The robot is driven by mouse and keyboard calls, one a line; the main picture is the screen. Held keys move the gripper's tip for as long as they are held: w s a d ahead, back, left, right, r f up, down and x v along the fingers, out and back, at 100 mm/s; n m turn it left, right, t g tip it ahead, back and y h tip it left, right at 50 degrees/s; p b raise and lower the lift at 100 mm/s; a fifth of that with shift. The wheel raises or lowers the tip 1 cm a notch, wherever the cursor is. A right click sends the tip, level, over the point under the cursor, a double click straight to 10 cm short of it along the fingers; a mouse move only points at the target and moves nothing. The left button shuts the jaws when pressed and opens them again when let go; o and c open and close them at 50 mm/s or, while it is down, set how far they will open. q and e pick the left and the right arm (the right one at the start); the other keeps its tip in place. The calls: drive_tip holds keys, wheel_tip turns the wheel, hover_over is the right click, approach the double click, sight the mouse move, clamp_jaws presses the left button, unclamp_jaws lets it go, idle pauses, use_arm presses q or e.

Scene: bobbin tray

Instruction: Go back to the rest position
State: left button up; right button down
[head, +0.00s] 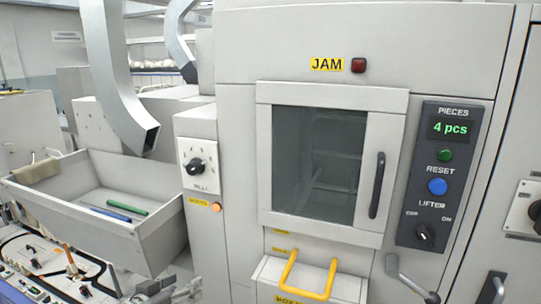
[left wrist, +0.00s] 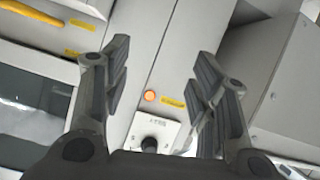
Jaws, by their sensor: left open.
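The same knob (head: 196,166) and button (head: 216,207) show in the head view, apart from the gripper. I cannot make out my right gripper.
The machine has a shut windowed door (head: 315,165), a yellow handle (head: 303,278) below it, and a control panel (head: 437,175) reading 4 pcs. A grey tray (head: 160,243) at left holds a green and a blue rod. A chute (head: 115,75) hangs above it.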

use_arm(q)
drive_tip(key=s+f+g+y, duration=0.1)
drive_tip(key=s+f+g, duration=0.2)
drive_tip(key=s+f, duration=0.5)
drive_tip(key=s+f+g+y, duration=0.2)
drive_tip(key=s+f+g, duration=0.15)
drive_tip(key=s, duration=0.95)
drive_tip(key=s+f+g+y, duration=0.1)
drive_tip(key=s+f+g, duration=0.1)
drive_tip(key=s+f, duration=0.6)
drive_tip(key=s+f+g, duration=0.2)
drive_tip(key=s+f, duration=0.1)
drive_tip(key=f, duration=2.2)
drive_tip(key=s+a+f, duration=0.2)
drive_tip(key=s+f, duration=1.3)
drive_tip(key=s, duration=0.2)
drive_tip(key=shift+a+f+m+g, duration=0.25)
drive_tip(key=shift+f+m+g, duration=0.05)
drive_tip(key=shift+g, duration=0.05)
